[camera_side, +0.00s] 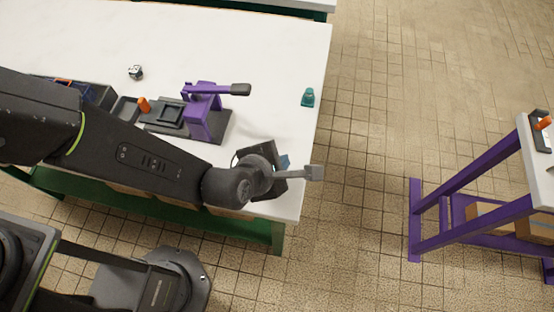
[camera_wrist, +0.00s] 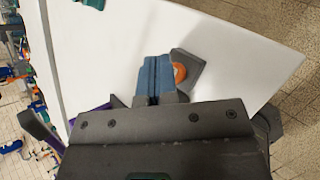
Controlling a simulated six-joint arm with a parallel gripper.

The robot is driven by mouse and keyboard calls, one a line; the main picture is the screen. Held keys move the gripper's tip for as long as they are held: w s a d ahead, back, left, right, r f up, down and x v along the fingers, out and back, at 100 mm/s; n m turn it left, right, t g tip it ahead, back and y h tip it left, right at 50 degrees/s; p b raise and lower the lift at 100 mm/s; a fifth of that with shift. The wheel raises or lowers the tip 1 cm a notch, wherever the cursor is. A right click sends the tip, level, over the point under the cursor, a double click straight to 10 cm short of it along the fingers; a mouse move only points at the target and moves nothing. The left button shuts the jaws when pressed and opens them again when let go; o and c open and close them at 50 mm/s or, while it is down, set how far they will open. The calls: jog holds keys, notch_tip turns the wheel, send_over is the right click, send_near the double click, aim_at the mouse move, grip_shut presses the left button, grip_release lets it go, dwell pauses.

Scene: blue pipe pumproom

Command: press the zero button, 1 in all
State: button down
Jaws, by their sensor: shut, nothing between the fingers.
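A dark grey block (camera_wrist: 192,62) with a round orange button (camera_wrist: 180,73) lies on the white table top in the wrist view, and no zero mark can be read on it. My gripper (camera_wrist: 154,58) has its blue fingers together and empty. In the wrist view they are just left of the orange button and overlap the block's left side. Whether they touch it or hover above cannot be told. In the side view my gripper (camera_side: 285,162) is over the table's near right corner, and my arm hides the block there.
A purple lever press (camera_side: 205,115) and a dark tray with an orange knob (camera_side: 144,104) stand left of my gripper. A teal object (camera_side: 308,97) is near the right table edge; a small metallic piece (camera_side: 135,72) lies further back. A purple-legged stand (camera_side: 440,215) is across the floor.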

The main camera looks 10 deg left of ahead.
jog(key=shift+r, duration=1.3)
jog(key=shift+r, duration=2.5)
